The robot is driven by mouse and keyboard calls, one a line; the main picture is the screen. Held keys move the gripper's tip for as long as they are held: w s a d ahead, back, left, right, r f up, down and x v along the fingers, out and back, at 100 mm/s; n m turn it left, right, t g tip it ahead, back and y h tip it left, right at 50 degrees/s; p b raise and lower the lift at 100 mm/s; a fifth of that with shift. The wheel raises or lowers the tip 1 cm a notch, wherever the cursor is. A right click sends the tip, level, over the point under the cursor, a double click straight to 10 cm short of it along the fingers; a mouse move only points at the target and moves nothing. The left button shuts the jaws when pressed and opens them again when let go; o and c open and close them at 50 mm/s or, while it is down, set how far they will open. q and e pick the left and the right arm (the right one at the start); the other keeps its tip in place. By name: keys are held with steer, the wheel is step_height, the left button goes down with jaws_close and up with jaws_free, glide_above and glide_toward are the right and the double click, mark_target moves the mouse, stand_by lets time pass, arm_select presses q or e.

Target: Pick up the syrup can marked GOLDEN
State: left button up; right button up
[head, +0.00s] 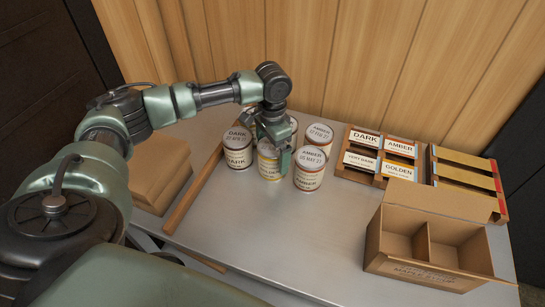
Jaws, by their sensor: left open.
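The GOLDEN can (268,172) stands upright on the metal table, with a yellow label whose word shows only in part. My left gripper (273,148) is over its top, pointing down and open. One finger shows at the can's right side; the gripper hides most of the lid, and I cannot tell whether the fingers touch it. A DARK can (238,157) stands close on the left, and an AMBER can (309,177) close on the right. My right gripper is not in view.
Another AMBER can (319,136) stands behind, and one more can (293,125) is mostly hidden by my gripper. A wooden stick (196,189) lies to the left. A wooden label rack (357,179) and an open two-compartment cardboard box (374,240) are right. The front middle table (290,235) is clear.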

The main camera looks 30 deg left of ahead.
arm_select(q)
step_height(320, 180, down, 2)
steer(key=shift+w+f, duration=0.1)
steer(key=shift+f, duration=0.05)
steer(key=c, duration=2)
steer(key=shift+c, duration=0.7)
steer(key=shift+r, duration=0.2)
